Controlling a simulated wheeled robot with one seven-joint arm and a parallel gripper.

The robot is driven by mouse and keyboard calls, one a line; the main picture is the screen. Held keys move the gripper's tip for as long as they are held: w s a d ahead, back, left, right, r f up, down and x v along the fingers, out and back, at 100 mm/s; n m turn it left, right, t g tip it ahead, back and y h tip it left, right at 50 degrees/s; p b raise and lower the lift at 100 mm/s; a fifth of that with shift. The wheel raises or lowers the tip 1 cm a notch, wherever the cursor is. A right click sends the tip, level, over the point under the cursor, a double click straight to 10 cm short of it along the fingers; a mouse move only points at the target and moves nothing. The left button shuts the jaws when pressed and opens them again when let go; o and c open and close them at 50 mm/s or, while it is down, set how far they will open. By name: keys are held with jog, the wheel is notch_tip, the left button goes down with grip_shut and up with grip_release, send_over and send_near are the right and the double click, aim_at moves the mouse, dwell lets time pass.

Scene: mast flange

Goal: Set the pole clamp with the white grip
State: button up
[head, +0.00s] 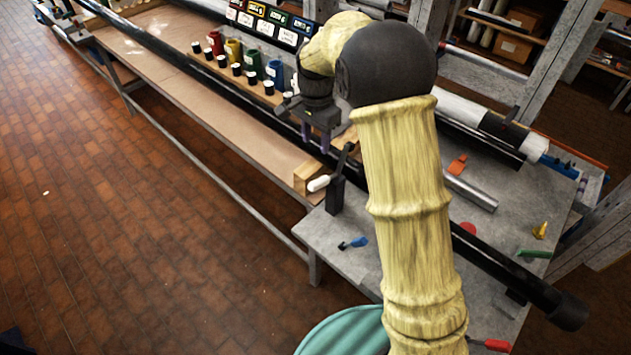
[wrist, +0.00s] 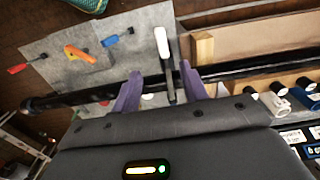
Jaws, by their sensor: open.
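The pole clamp has a black body (head: 335,194) and a white grip (head: 318,183). It sits at the long black pole (head: 245,103), by the near end of the wooden bench. In the head view the white grip sticks out to the left of the body. In the wrist view the white grip (wrist: 161,42) and a dark bar (wrist: 169,82) lie between my two purple fingers. My gripper (head: 316,140) is open and empty, above and a little beyond the clamp in the head view; it also shows in the wrist view (wrist: 159,74). My arm hides part of the pole.
A wooden block (head: 306,177) stands close beside the clamp. A blue-handled tool (head: 354,242), an orange piece (head: 457,165) and a metal tube (head: 470,192) lie on the grey table (head: 330,232). Several coloured holders (head: 251,62) line the bench. The tiled floor at left looks mostly clear.

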jog(key=shift+w, duration=0.15)
jog(key=shift+f, duration=0.1)
jog(key=p, duration=0.6)
send_near(316, 182)
notch_tip(316, 182, down, 10)
jog(key=shift+f, duration=0.1)
grip_shut()
